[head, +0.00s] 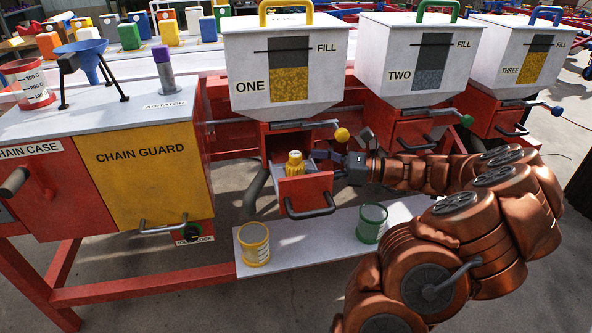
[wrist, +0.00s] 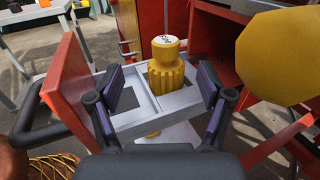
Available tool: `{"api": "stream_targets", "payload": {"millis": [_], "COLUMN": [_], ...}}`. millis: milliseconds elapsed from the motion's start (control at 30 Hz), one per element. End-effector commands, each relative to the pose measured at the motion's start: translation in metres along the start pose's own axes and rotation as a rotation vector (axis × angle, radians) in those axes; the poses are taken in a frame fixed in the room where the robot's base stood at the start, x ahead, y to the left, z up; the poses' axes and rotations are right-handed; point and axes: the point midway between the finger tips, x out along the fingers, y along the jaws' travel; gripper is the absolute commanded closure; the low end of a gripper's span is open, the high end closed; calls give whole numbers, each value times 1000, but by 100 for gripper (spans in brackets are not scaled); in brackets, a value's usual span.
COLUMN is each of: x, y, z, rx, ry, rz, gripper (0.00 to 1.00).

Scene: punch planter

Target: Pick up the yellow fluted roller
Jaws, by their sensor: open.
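The yellow fluted roller (head: 294,164) stands upright in the opened red drawer (head: 306,193) under the white hopper marked ONE (head: 245,60). In the wrist view the roller (wrist: 166,75) has a ribbed body and a smooth capped top with small dark print. It stands in a grey divided insert (wrist: 138,112) of the drawer. My gripper (wrist: 163,95) is open, with one finger to the left of the roller and one to the right. Gaps show between the fingers and the roller. In the head view my gripper (head: 335,160) reaches in from the right at drawer height.
A yellow knob (head: 342,135) on a lever is just above my gripper; it looms large in the wrist view (wrist: 275,58). The drawer's front panel (wrist: 75,88) and handle (wrist: 45,130) are at the left. A yellow can (head: 255,245) and a green can (head: 372,224) stand on the low shelf.

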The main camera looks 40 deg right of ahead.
Motion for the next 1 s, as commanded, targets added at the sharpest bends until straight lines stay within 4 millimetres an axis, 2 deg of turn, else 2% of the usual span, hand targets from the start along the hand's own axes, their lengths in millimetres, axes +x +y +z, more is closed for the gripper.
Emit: {"api": "stream_targets", "payload": {"millis": [167,500,767,1000], "x": [6,48,52,52], "y": [-1,-7,-7,-8], "z": [-2,-5,-3,-3], "rx": [-1,-2,0,0], "ry": [0,0,0,0], "rz": [1,2,0,0], "gripper": [21,21,21,44]}}
